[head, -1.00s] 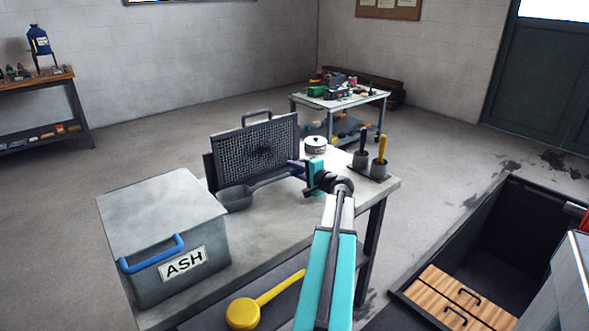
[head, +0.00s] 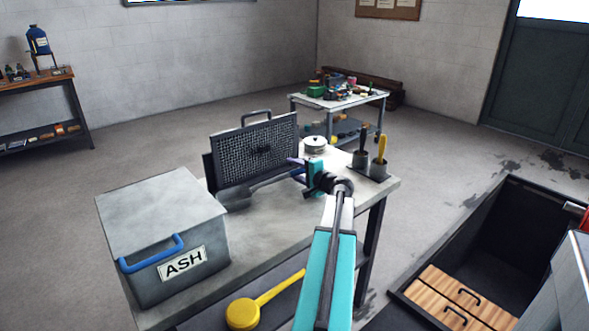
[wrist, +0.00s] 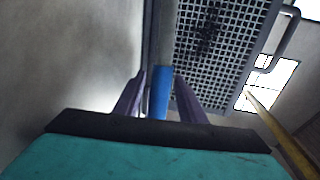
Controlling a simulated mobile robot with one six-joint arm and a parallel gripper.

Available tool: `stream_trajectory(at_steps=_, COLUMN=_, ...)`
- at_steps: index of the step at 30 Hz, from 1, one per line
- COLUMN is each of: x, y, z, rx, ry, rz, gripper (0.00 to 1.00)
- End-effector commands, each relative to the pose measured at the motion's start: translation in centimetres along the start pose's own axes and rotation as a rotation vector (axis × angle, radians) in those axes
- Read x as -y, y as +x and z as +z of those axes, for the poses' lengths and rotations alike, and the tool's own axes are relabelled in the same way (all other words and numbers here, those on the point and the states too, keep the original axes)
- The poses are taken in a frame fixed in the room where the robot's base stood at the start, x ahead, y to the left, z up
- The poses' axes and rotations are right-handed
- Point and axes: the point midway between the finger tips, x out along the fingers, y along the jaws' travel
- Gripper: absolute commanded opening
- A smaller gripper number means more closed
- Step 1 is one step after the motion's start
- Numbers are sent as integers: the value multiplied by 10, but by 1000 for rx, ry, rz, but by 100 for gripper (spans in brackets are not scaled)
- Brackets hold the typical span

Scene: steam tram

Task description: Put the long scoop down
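The long scoop, with a dark grey bowl (head: 235,198), rests on the grey workbench (head: 205,235) in front of the upright mesh screen (head: 255,152). Its shaft runs right to my gripper (head: 298,168). In the wrist view, the scoop's blue handle (wrist: 161,92) lies between the two purple fingers of my gripper (wrist: 159,88). The fingers are spread, with a visible gap beside the handle. The far end of the handle is partly hidden by my gripper in the head view.
An ASH box (head: 160,235) with a blue handle stands at the bench's front left. A white lidded pot (head: 315,145) and a holder with upright tools (head: 371,168) stand behind and right of my gripper. A yellow scoop (head: 262,302) lies lower, in front.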

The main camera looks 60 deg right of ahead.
Motion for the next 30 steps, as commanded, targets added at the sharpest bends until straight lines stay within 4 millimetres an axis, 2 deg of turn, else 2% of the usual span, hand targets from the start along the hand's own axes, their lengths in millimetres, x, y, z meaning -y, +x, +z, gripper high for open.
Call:
stream_trajectory(at_steps=3, x=4, y=-1, z=0, rx=0, ry=0, rz=0, gripper=37)
stream_trajectory(at_steps=8, x=2, y=-19, z=1, rx=-1, ry=0, rz=0, gripper=37)
stream_trajectory(at_steps=24, x=2, y=-98, z=1, rx=-2, ry=-1, rz=0, gripper=37)
stream_trajectory(at_steps=30, x=2, y=-116, z=1, rx=-1, ry=0, rz=0, gripper=37)
